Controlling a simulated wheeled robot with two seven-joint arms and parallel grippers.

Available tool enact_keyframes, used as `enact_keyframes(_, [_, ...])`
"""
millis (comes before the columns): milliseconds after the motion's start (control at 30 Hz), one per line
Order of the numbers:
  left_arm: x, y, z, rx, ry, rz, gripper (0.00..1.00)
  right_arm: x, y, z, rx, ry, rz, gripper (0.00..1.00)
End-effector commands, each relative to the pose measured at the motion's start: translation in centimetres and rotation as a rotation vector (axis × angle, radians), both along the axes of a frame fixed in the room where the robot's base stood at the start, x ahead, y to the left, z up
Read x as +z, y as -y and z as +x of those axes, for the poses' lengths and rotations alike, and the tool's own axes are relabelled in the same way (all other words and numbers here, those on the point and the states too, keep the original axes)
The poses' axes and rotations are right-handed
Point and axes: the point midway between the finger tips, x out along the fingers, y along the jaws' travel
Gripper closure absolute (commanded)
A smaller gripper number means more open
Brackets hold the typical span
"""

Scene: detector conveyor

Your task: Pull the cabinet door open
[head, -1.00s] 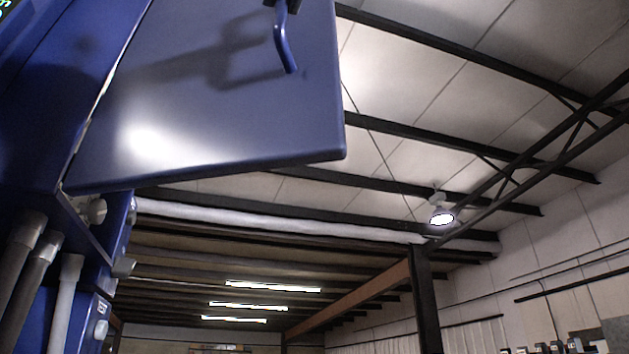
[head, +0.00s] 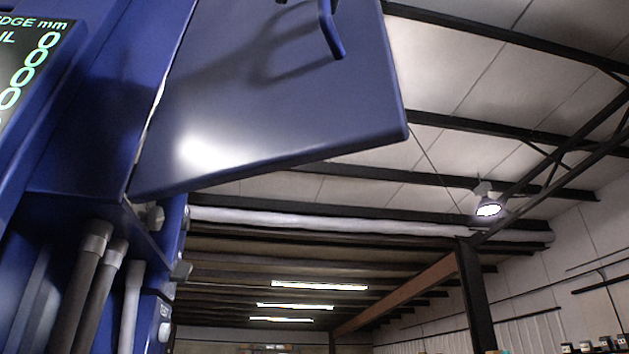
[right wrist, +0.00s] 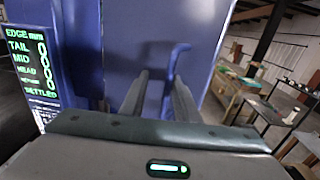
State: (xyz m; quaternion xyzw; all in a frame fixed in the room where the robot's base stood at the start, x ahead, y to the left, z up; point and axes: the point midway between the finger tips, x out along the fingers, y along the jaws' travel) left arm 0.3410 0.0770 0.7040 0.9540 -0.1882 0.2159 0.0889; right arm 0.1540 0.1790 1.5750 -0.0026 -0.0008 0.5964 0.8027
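The blue cabinet door (head: 270,110) stands swung out from the blue cabinet (head: 90,140), its hinge side at the left. Its blue bar handle (head: 331,32) shows at the top edge of the head view, with its upper part cut off. In the right wrist view, the handle (right wrist: 176,62) is in front of the door (right wrist: 140,25). My right gripper (right wrist: 163,80) has its two dark fingers apart. The handle's lower end is between the fingertips, closer to the right finger; contact cannot be told. My left gripper is in neither view.
A lit readout screen (head: 28,65) is on the left. Grey pipes (head: 88,280) run below the cabinet. In the right wrist view, a wooden bench (right wrist: 232,90) and a dark table (right wrist: 285,110) stand at the right. The space right of the door looks open.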

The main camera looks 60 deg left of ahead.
Motion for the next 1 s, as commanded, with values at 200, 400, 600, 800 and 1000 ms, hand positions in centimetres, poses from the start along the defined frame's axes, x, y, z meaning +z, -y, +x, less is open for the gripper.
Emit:
enact_keyframes(200, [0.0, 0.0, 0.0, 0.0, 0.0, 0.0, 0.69, 0.1, 0.1, 0.1, -0.002, -0.002, 0.002, 0.72])
enact_keyframes(400, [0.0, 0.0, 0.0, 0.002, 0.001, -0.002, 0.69, 0.1, 0.6, 0.1, -0.003, -0.001, 0.003, 0.72])
enact_keyframes(600, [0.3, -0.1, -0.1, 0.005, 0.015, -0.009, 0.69, 0.1, 2.4, -0.5, -0.003, -0.001, 0.004, 0.72])
enact_keyframes(800, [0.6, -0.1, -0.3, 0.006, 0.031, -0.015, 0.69, 0.1, 5.7, -1.5, -0.003, 0.0, 0.005, 0.72])
enact_keyframes(1000, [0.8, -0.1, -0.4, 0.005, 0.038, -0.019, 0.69, 0.2, 9.6, -2.7, -0.002, -0.001, 0.004, 0.72])
